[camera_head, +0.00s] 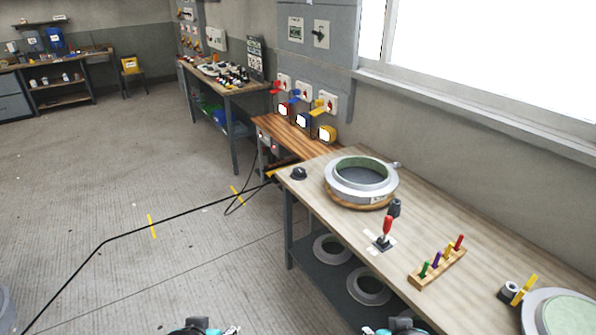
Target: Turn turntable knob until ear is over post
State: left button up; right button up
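The turntable (345,201) is a round wooden disc on the workbench, bearing a grey ring mould (362,186) with a pale green inside. A small grey tab, seemingly the ear (395,164), sticks out at the mould's back right. A dark upright knob (394,207) stands at the turntable's front right edge. A short black piece on a round base, perhaps the post (299,174), sits left of the turntable, well apart from the ear. My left gripper (205,329) and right gripper (398,328) show only partly at the bottom edge, far from the knob; their fingers are cut off.
A red-handled lever (386,232) and a wooden rack (438,268) with several coloured pegs stand in front of the turntable. Another round mould (560,315) is at the lower right. Ring moulds (369,286) lie on the shelf below. A black cable (150,225) crosses the open floor.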

aim_at(298, 171)
jog(key=i+j+z, duration=0.15)
jog(key=i, duration=0.3)
jog(key=i+j+z, duration=0.15)
jog(key=i, duration=0.35)
jog(key=i+j+z, duration=0.15)
jog(key=i, duration=0.3)
jog(key=i+j+z, duration=0.2)
jog(key=i, duration=0.25)
jog(key=j, duration=0.1)
